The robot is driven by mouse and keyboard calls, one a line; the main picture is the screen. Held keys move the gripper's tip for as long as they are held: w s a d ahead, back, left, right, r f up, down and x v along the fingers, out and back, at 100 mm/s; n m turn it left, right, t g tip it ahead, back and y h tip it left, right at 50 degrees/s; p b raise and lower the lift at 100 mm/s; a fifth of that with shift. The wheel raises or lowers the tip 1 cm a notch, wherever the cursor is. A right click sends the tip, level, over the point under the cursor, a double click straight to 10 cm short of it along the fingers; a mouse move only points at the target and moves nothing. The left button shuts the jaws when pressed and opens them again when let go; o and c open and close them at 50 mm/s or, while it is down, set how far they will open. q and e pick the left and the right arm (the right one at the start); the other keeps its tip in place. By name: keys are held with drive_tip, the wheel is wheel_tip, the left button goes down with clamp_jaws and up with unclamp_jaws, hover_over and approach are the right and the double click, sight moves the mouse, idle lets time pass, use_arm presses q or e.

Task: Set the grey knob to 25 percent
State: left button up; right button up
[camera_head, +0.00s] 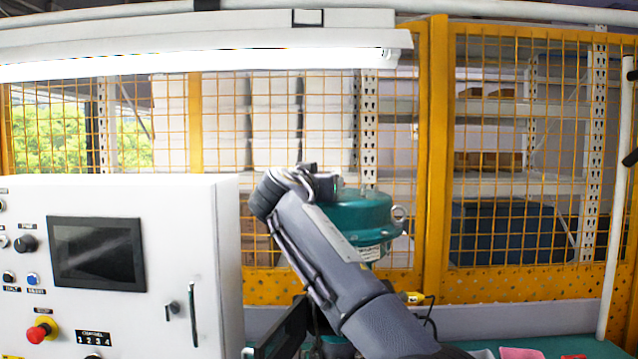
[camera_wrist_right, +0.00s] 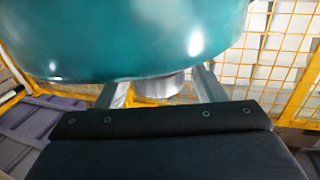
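The teal rounded valve housing (camera_head: 358,215) stands behind my right arm in the head view, and my arm covers its left and lower parts. Its glossy teal underside (camera_wrist_right: 140,40) fills the top of the right wrist view. My right gripper (camera_wrist_right: 161,88) has its two fingers apart below that underside. A short grey cylinder (camera_wrist_right: 160,84) shows between the fingers, with narrow gaps at its sides. I cannot tell whether this cylinder is the grey knob, and no knob marking or scale is readable. My left gripper is not in view.
A white control cabinet (camera_head: 180,215) stands at left with a dark screen (camera_head: 97,254), a black knob (camera_head: 25,243), a blue button (camera_head: 32,278) and a red emergency stop (camera_head: 42,330). A yellow mesh fence (camera_head: 437,150) runs behind. A green surface lies at lower right.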

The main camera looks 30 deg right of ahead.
drive_tip(key=shift+s+a, duration=0.1)
drive_tip(key=shift+s+a, duration=0.2)
drive_tip(key=shift+a, duration=0.05)
drive_tip(key=b+v, duration=0.3)
drive_tip(key=v, duration=0.4)
idle(0.4)
